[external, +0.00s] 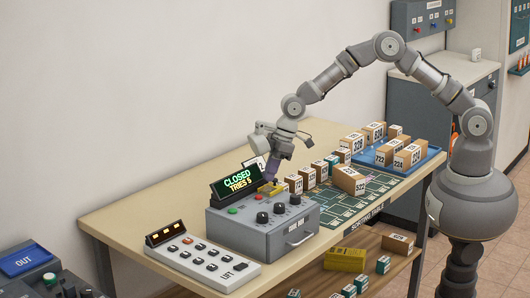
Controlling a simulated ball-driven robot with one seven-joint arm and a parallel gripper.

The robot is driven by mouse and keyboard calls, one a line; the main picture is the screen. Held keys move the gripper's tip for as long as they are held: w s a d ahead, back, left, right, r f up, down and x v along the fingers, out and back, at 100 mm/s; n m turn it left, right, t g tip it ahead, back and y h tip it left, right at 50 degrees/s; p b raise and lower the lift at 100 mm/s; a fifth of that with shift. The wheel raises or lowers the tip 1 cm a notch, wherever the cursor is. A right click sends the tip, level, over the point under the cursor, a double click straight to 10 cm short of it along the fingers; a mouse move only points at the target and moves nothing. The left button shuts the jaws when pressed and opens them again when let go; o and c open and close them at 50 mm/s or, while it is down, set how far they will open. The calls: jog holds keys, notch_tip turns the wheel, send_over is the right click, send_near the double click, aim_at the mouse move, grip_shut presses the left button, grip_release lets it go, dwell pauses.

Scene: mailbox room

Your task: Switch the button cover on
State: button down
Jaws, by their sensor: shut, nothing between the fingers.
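A grey control box (252,238) stands on the table. It carries a tilted display (236,181) reading CLOSED, TRIES 5, with several black knobs, a green button (232,211) and a red button (255,198). A small yellow piece (268,187), which looks like the button cover, sits at the back of the box top. My gripper (272,178) points down right at this yellow piece, shut and empty. I cannot tell whether it touches the piece, or whether the cover is up or down; the fingertips partly hide it.
A keypad panel (205,263) with a lit display lies left of the box. Several numbered parcels stand right of it, one on a green mat (362,192), others in a blue tray (425,160). A lower shelf (378,245) holds more boxes. The table's back left is clear.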

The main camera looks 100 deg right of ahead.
jog(key=w, duration=0.1)
jog(key=w+p, duration=0.1)
jog(key=w+a+r, duration=0.1)
jog(key=shift+w, duration=0.3)
jog(key=a+p+v, duration=0.1)
jog(key=p+v, duration=0.1)
jog(key=v, duration=0.8)
jog(key=shift+d, duration=0.45)
jog(key=shift+w, duration=0.1)
notch_tip(320, 180, up, 10)
jog(key=t+b, duration=0.2)
jog(key=b, duration=0.1)
send_over(259, 188)
jog(key=s, duration=0.3)
jog(key=s+a+r+m+t+h+b, duration=0.1)
jog(key=s+r+t, duration=0.1)
jog(key=r, duration=0.5)
jog(key=s+a+r+t+b, duration=0.1)
jog(key=s+a+r+b, duration=0.15)
jog(key=r, duration=0.45)
jog(key=s+a+r+m+t+b, duration=0.1)
jog(key=s+r+t+b, duration=0.3)
jog(key=s+r, duration=1.5)
notch_tip(259, 188, up, 2)
jog(key=shift+r+m+t, duration=0.15)
jog(key=shift+m+t, duration=0.65)
jog(key=shift+t, duration=0.4)
jog(key=shift+s, duration=0.1)
